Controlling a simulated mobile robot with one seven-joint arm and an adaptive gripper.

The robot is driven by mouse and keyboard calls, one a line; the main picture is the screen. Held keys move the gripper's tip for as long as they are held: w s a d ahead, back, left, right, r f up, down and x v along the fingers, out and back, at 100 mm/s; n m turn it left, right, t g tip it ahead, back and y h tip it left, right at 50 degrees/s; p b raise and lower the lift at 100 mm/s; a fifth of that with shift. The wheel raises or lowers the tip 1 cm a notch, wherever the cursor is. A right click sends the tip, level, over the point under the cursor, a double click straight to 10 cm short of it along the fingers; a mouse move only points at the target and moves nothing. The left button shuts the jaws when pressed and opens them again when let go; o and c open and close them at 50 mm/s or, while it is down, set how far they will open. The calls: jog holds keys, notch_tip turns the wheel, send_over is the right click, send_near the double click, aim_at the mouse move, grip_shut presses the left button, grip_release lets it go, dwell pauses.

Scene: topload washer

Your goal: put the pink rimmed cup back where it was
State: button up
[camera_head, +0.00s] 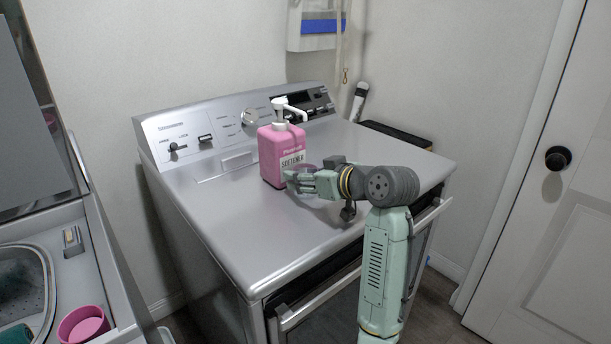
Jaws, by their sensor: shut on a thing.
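I cannot tell whether the cup's base touches the washer top. The washer (240,230) is silver, with a control panel along its back.
The pink softener bottle (281,157) with a white pump stands very close to my fingertips. The washer top is clear in front and to the left. A pink container (83,325) sits at the lower left. A white door (555,220) is at the right.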

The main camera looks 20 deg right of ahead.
jog(key=shift+f, duration=0.2)
jog(key=o, duration=1.1)
jog(key=shift+r, duration=0.25)
jog(key=b+v, duration=0.2)
jog(key=v, duration=1)
